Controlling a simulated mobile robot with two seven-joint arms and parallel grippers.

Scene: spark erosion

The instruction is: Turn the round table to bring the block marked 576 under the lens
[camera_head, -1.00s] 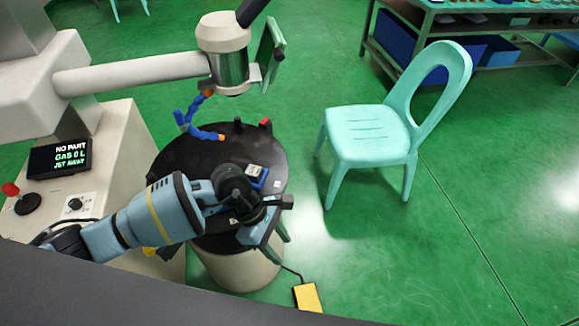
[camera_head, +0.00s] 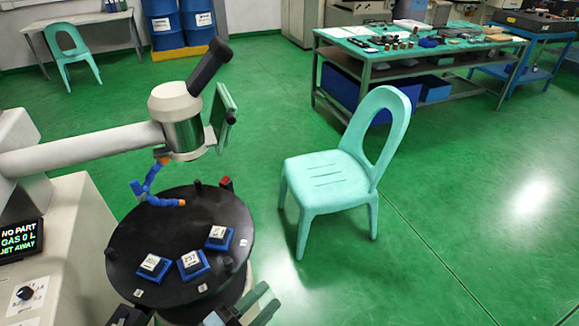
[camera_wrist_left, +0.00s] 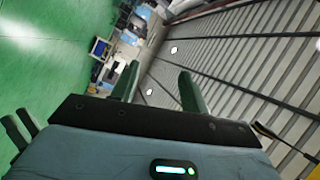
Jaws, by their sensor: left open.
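The round black table (camera_head: 140,225) stands at lower left. The labels are too small to read surely, so I cannot tell which is 576. The lens unit (camera_head: 183,135), a metal cylinder on a pale arm, hangs over the table's far side, away from the blocks. My left gripper (camera_head: 250,308) is open and empty at the table's near right edge; its two fingers also show in the wrist view (camera_wrist_left: 158,90).
A bendy blue hose (camera_head: 150,196) with an orange tip reaches over the table's back. Black pegs and a red peg (camera_head: 226,182) stand along the rim. A turquoise chair (camera_head: 335,175) stands to the right. A control box with a screen (camera_head: 18,240) is at left.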

